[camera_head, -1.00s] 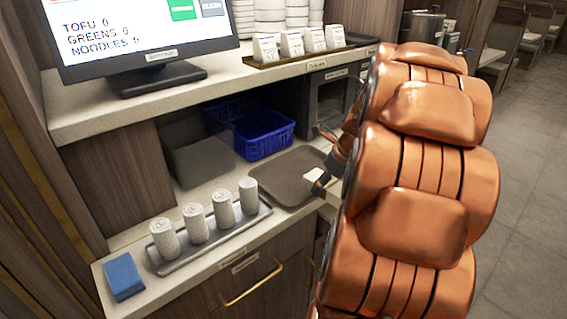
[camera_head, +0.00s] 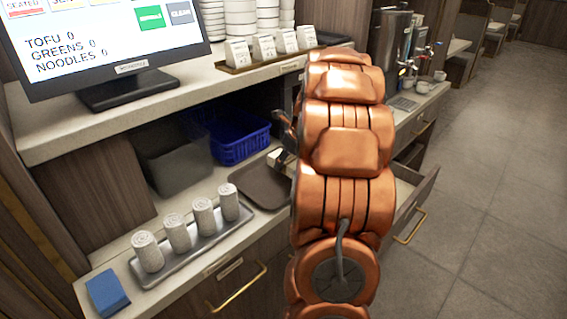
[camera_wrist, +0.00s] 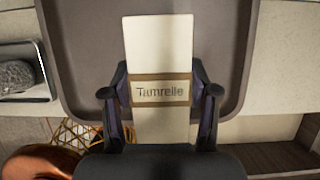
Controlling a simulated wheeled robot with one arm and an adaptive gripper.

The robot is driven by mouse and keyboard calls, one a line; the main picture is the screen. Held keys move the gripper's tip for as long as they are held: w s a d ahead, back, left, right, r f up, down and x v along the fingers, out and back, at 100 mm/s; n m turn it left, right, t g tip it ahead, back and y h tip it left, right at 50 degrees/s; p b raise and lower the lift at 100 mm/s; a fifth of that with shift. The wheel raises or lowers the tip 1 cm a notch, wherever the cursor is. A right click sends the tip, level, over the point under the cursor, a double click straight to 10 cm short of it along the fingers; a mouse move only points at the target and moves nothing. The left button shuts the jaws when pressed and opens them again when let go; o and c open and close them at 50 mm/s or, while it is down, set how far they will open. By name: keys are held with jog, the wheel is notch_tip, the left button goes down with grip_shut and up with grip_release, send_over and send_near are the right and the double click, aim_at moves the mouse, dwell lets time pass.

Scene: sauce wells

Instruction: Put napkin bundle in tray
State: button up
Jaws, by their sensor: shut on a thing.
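The napkin bundle (camera_wrist: 160,50) is a pale, long, flat pack with a tan band that reads "Tamrelle". In the wrist view my gripper (camera_wrist: 160,92) is shut on it, one dark finger on each side of the band. In the head view only a small white part of the bundle (camera_head: 277,158) shows beside my arm. The brown tray (camera_head: 247,178) lies on the lower counter. The bundle is over its right back part, and the tray (camera_wrist: 85,60) fills much of the wrist view behind it. The gap between bundle and tray cannot be told.
A grey tray with several rolled white towels (camera_head: 177,233) and a blue folded cloth (camera_head: 107,292) lie to the left. A blue basket (camera_head: 240,140) and a grey bin (camera_head: 175,160) stand behind the tray under the shelf (camera_head: 130,120). An open drawer (camera_head: 408,212) juts out at right.

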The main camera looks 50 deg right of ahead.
jog(key=shift+w+d+f, duration=0.1)
jog(key=shift+w+d, duration=0.25)
jog(key=shift+w, duration=0.35)
jog(key=shift+w+d, duration=0.35)
jog(key=shift+w, duration=0.35)
jog(key=shift+f+p, duration=0.7)
jog(key=shift+f, duration=1.1)
jog(key=shift+f, duration=0.1)
jog(key=o, duration=1.2)
jog(key=b+v, duration=0.1)
jog(key=v, duration=1.1)
jog(key=shift+b, duration=0.4)
